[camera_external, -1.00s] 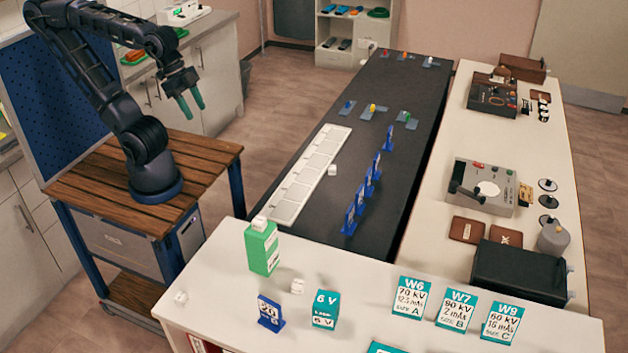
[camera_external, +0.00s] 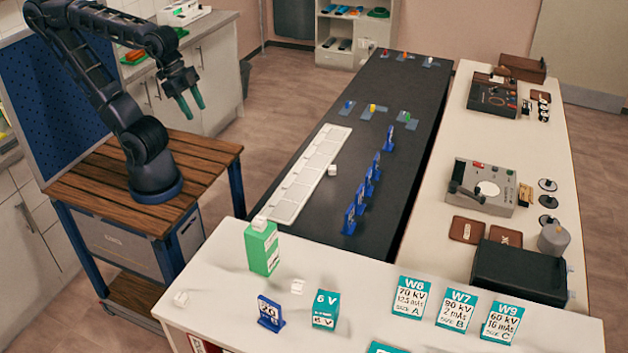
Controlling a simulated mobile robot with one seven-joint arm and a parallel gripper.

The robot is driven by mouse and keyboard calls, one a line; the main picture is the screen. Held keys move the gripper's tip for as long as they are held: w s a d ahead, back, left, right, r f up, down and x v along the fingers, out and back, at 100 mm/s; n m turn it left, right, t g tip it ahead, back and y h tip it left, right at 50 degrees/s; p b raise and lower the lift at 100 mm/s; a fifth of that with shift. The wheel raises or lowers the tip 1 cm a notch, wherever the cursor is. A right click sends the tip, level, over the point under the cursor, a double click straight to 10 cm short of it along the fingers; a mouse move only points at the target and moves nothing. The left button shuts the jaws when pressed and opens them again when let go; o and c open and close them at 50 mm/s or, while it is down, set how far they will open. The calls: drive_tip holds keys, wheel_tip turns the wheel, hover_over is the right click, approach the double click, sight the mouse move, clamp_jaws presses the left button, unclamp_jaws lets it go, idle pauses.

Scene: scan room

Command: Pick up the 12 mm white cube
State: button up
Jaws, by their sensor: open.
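Small white cubes show in the external view. One white cube (camera_external: 297,286) lies on the white front table, between the green bottle and the blue stand. Another white cube (camera_external: 181,298) lies near that table's left corner. A third white cube (camera_external: 332,170) is on the dark bench, just right of the white tray. I cannot tell from their look which one is 12 mm. My gripper (camera_external: 195,109) is open and empty, its green fingers pointing down. It hangs in the air above the wooden stand's far side, well away from all the cubes.
A green bottle (camera_external: 262,246), a blue number stand (camera_external: 270,312) and a teal 6 V block (camera_external: 325,310) stand on the front table. A long white tray (camera_external: 283,211) and a row of blue upright cards (camera_external: 349,219) occupy the dark bench.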

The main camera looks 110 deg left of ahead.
drive_tip(key=shift+o, duration=0.6)
drive_tip(key=shift+r, duration=0.1)
